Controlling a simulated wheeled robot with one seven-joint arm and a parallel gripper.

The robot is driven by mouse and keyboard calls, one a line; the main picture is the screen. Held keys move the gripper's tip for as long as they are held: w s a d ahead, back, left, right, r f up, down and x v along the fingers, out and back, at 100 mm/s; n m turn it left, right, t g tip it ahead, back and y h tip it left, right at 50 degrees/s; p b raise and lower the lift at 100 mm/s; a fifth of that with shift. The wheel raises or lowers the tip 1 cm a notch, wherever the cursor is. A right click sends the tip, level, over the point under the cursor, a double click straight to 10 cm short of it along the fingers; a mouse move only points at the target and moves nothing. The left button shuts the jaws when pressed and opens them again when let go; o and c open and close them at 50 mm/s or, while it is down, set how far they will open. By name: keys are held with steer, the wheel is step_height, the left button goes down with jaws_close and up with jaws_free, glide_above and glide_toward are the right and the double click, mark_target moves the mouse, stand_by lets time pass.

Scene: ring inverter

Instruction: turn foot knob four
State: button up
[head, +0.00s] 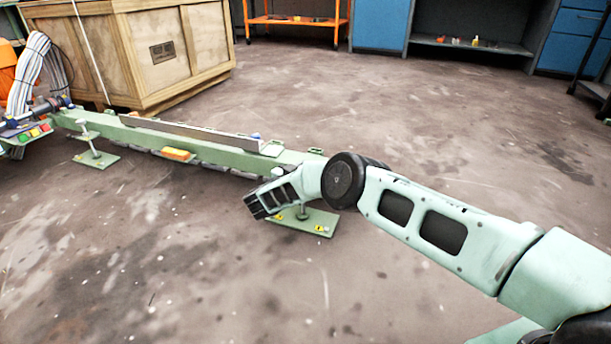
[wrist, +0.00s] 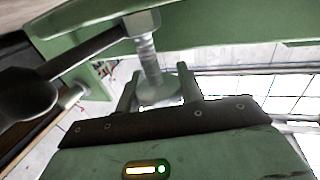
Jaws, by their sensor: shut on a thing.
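A mint-green machine beam (head: 215,160) runs low across the floor, held up on threaded feet with plates. The foot at its near right end has a green plate with yellow marks (head: 318,229), partly behind my arm. In the wrist view, a grey round foot knob (wrist: 157,88) sits on a threaded rod (wrist: 149,55) under the green beam. My gripper (wrist: 159,86) is shut on this knob, one green finger on each side. In the head view my wrist is beside this foot; the fingers and knob cannot be made out there.
Another foot plate (head: 96,159) stands under the beam's left part. A wooden crate (head: 150,50) is behind the beam. A dark rod with a rounded end (wrist: 28,95) lies close to my gripper at left. The floor in front is clear.

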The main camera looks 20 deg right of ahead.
stand_by(0.5)
steer(key=o, duration=1)
steer(key=shift+s+a+r, duration=0.1)
steer(key=shift+s+a, duration=0.2)
steer(key=shift+a, duration=0.15)
steer(key=p+v, duration=0.5)
steer(key=v, duration=1.1)
steer(key=shift+a+p, duration=0.25)
steer(key=shift+p, duration=0.05)
steer(key=shift+w, duration=0.1)
